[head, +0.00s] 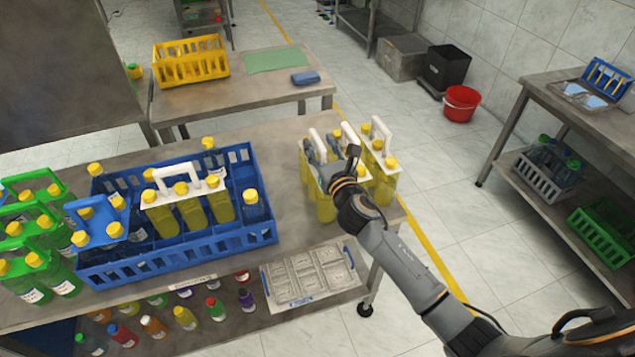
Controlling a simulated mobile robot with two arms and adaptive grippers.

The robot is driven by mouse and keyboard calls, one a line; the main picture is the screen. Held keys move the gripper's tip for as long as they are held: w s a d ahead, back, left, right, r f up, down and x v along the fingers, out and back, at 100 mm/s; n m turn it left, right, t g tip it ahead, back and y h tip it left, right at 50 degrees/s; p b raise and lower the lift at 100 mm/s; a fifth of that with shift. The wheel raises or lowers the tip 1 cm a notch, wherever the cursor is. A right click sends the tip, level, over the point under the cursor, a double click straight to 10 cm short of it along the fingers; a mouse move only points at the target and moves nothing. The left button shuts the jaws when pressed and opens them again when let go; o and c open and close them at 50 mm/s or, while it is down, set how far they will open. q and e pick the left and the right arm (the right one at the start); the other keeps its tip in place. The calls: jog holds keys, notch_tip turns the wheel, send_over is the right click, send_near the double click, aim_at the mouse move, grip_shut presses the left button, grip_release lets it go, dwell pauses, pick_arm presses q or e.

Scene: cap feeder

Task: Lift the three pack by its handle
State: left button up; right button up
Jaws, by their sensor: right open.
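Packs of yellow bottles with yellow caps and white handles stand upright at the right end of the near table. The rightmost pack (386,165) shows its raised white handle; beside it, other white-handled bottles (323,205) are partly hidden by my right gripper. Another white-handled yellow pack (193,212) sits in the blue crate (190,254). My left gripper is not in view.
Green packs (40,262) and a blue-handled pack (100,222) stand to the left. Bare tabletop (280,172) lies between crate and yellow group. A yellow crate (190,68) is on the rear table. A red bucket (461,104) stands on the floor.

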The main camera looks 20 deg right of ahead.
jog(key=shift+w+a, duration=0.1)
jog(key=shift+w, duration=1.25)
grip_shut()
jog(key=shift+r, duration=0.15)
